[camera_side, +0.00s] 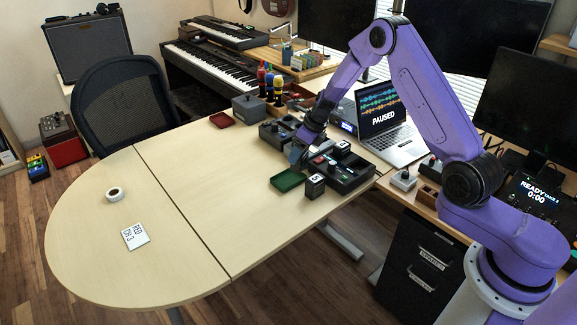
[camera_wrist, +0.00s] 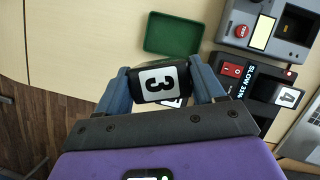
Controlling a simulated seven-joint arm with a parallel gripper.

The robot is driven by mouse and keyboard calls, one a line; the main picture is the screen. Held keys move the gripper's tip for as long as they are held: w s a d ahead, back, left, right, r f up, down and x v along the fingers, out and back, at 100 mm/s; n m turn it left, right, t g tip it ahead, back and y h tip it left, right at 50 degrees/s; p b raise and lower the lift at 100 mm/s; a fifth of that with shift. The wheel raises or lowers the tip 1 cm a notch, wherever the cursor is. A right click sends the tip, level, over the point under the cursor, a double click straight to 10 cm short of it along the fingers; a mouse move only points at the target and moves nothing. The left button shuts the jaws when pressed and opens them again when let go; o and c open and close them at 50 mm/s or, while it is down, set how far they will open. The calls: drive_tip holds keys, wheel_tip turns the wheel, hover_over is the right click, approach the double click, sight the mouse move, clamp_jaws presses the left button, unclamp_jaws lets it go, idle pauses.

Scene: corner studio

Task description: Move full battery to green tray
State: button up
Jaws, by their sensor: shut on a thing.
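In the side view my gripper (camera_side: 297,156) is above the table, just behind the green tray (camera_side: 288,181); the held battery is hard to make out there. In the wrist view the empty green tray (camera_wrist: 174,34) lies just beyond the held battery. A black battery labelled 5 (camera_side: 315,187) stands on the table right of the tray. A battery labelled 4 (camera_wrist: 288,96) sits in a dark charger (camera_wrist: 236,84) whose display reads SLOW 31%.
A grey device with a red button (camera_wrist: 241,31) stands by the charger. A red tray (camera_side: 222,119), small bottles (camera_side: 270,85) and a laptop (camera_side: 390,120) are farther back.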

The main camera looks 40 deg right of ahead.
drive_tip(key=shift+w+d+f, duration=0.1)
drive_tip(key=shift+w+f, duration=0.85)
drive_tip(key=shift+f, duration=0.6)
drive_tip(key=shift+w+f, duration=1)
drive_tip(key=shift+f, duration=0.55)
drive_tip(key=shift+w+d+f, duration=0.1)
drive_tip(key=shift+w+f, duration=0.85)
drive_tip(key=shift+f, duration=0.6)
drive_tip(key=shift+f, duration=0.15)
drive_tip(key=o, duration=1.3)
